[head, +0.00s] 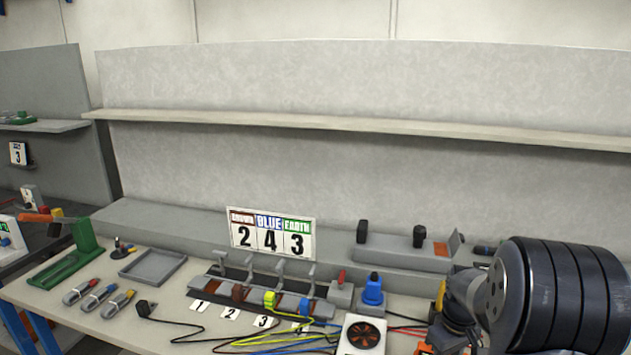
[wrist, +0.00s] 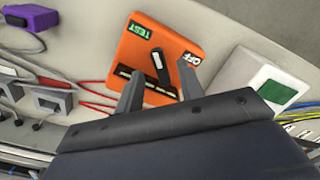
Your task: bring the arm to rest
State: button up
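My arm (head: 555,290) shows at the right of the head view, large and dark, in front of the bench's right end. In the wrist view my gripper (wrist: 160,75) has its two grey fingers spread apart with a gap between them. Nothing is held between them. The fingers point toward an orange tester box (wrist: 180,40) with TEST and OFF labels and a black dial. The box lies beyond and between the fingertips; I cannot tell whether they touch it. In the head view the gripper itself is hidden or out of frame.
A bench holds a sign (head: 270,233) reading 2 4 3, a row of clamps, a fan box (head: 361,335), a grey tray (head: 152,266) and a green stand (head: 75,255). Loose cables lie at the front. A white box (wrist: 262,85) stands beside the orange one. A shelf (head: 350,122) runs above.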

notch_tip(320, 180, down, 2)
jog(key=shift+f, duration=0.15)
dwell(0.6)
